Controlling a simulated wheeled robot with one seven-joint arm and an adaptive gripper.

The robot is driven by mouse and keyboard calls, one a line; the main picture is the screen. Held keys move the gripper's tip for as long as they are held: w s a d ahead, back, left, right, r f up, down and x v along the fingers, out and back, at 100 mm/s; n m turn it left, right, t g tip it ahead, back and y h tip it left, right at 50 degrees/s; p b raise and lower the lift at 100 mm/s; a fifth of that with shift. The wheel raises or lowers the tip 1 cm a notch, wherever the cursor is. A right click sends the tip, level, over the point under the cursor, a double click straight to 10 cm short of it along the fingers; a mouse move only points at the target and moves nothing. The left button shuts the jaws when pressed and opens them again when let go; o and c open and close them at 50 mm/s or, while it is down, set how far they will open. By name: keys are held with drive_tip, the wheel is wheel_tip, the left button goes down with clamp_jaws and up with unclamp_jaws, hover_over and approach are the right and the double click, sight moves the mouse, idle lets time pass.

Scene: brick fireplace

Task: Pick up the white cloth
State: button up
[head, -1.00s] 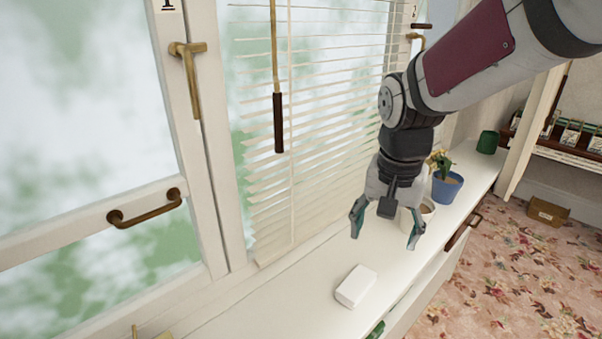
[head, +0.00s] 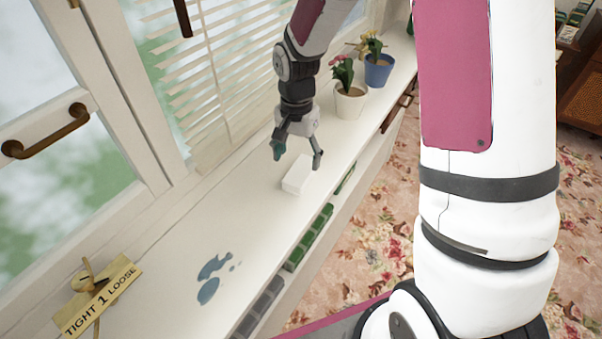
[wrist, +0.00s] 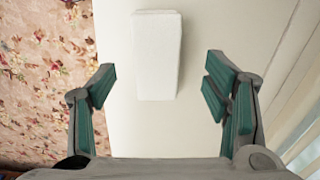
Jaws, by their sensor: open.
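The white cloth (head: 298,176) is a folded, block-like bundle lying on the white windowsill counter (head: 190,240). It also shows in the wrist view (wrist: 157,55), at the top middle, ahead of and between my two fingers. My gripper (head: 297,158) is open and empty, pointing down just above and behind the cloth in the head view. In the wrist view my gripper (wrist: 160,88) has its teal fingers spread wider than the cloth. No contact with the cloth shows.
A pot with pink flowers (head: 351,98) and a blue pot (head: 379,70) stand beyond my gripper. Window blinds (head: 215,90) line the left. A blue spill (head: 211,279) and a yellow "TIGHT 1 LOOSE" tag (head: 100,297) are nearer. Floral carpet (head: 350,265) lies right, below the edge.

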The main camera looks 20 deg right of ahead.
sight(299, 173)
drive_tip(key=shift+s+d+f, duration=0.1)
drive_tip(key=shift+s+f, duration=0.05)
drive_tip(key=shift+f, duration=1.4)
drive_tip(key=shift+s+f, duration=0.1)
drive_tip(key=shift+f, duration=1.4)
drive_tip(key=c, duration=1.1)
